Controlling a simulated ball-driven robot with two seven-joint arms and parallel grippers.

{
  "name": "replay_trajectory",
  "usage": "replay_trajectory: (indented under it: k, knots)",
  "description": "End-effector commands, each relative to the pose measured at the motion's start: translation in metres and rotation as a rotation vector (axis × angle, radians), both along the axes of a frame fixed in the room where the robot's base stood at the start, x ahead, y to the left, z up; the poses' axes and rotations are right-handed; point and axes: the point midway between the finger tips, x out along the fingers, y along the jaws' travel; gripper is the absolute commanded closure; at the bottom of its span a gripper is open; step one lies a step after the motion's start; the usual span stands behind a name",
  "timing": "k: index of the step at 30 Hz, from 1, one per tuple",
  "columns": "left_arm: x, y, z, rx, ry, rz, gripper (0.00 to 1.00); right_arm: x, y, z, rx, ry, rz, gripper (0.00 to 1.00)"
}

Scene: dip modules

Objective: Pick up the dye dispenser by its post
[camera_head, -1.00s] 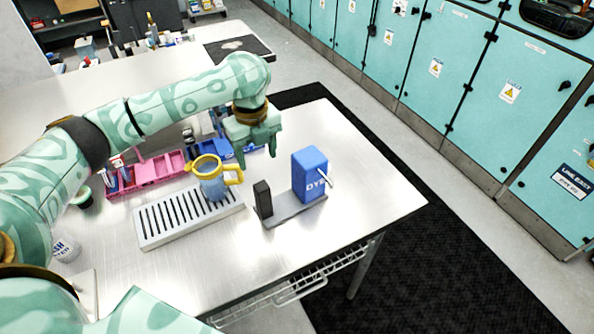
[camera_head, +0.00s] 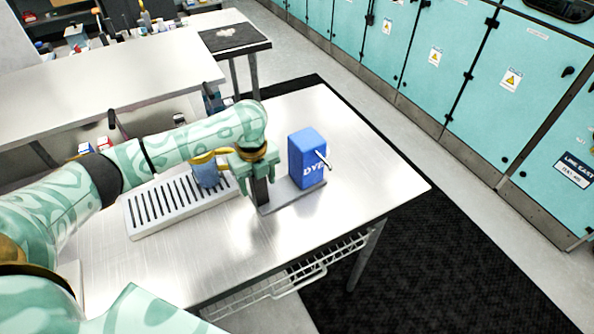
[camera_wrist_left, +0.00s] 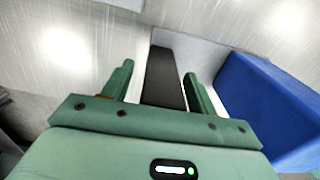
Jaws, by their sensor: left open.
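The dye dispenser is a blue box (camera_head: 308,158) marked DYE with a small spout, on a grey base plate (camera_head: 284,196) that also carries a dark upright post (camera_head: 260,190). My left gripper (camera_head: 257,180) is open at the post, its fingers on either side of it. In the left wrist view the post (camera_wrist_left: 163,75) lies between the two open fingers (camera_wrist_left: 158,85), with gaps visible at the sides. The blue box (camera_wrist_left: 265,105) is just right of the fingers there. My right gripper is not seen.
A yellow-rimmed blue mug (camera_head: 207,172) stands on the slotted drip tray (camera_head: 140,226), close behind my left gripper. The steel table (camera_head: 370,190) is clear to the right of the dispenser. Its front edge and a wire rack lie below.

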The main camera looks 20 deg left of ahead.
Motion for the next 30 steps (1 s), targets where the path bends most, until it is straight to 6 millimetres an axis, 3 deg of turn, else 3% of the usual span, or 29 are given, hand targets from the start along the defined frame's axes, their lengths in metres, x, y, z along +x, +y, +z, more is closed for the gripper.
replay_trajectory:
  k: [1,7,14,23,30]
  knots:
    - [0.000,0.000,-0.007,0.001,0.001,0.000,0.42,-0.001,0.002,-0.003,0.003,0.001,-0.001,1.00]
    - [0.000,0.001,-0.006,0.002,-0.001,-0.001,0.42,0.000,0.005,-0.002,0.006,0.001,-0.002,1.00]
    - [0.000,0.001,-0.006,0.002,-0.001,-0.001,1.00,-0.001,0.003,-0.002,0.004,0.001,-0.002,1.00]
    - [0.001,0.000,-0.003,0.000,-0.004,0.000,1.00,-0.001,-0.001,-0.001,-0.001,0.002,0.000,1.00]
    - [0.002,0.001,0.027,0.000,-0.006,0.000,1.00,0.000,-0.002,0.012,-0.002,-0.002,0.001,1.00]
